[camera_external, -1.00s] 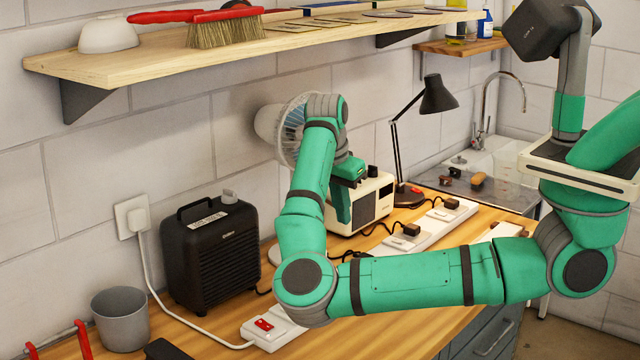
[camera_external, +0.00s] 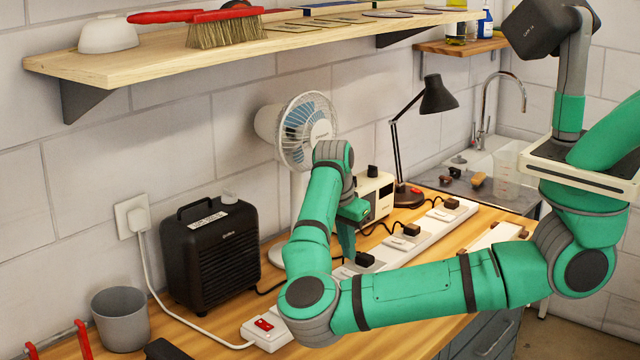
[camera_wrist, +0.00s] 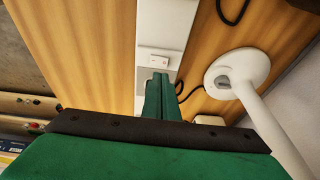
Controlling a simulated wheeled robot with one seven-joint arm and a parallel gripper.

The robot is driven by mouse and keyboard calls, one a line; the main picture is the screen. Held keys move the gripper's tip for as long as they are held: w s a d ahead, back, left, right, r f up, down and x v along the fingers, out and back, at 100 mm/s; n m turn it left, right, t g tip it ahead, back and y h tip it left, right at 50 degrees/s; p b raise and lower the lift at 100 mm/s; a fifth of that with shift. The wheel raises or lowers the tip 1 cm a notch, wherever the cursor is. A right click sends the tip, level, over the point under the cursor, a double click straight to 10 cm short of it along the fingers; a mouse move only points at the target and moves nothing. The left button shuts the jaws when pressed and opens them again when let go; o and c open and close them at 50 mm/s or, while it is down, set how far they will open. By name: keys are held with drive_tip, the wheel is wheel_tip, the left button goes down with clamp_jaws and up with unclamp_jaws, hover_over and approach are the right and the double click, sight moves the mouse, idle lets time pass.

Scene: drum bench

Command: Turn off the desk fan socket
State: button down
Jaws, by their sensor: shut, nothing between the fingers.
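The white power strip (camera_external: 425,238) runs along the bench, with several black plugs in it. A black plug (camera_external: 365,258) sits just beside my fingertips. My gripper (camera_external: 347,252) is shut, empty and pointing down over the strip. In the wrist view, my gripper (camera_wrist: 159,80) has its fingertips just short of a white rocker switch (camera_wrist: 160,60) on the strip; I cannot tell whether they touch. The fingers hide the strip below that switch. The white desk fan (camera_external: 305,130) stands behind my gripper; its round base shows in the wrist view (camera_wrist: 222,72). Which socket its cord enters is unclear.
A black heater (camera_external: 212,255) and a grey cup (camera_external: 121,318) stand to the left. A red switch (camera_external: 264,324) is at the strip's near end. A cream box (camera_external: 376,197) and a black lamp (camera_external: 438,95) stand behind the strip. A shelf (camera_external: 150,62) overhangs the bench.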

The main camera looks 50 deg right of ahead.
sight(348, 270)
drive_tip(key=shift+w+f, duration=0.2)
drive_tip(key=shift+f, duration=1.35)
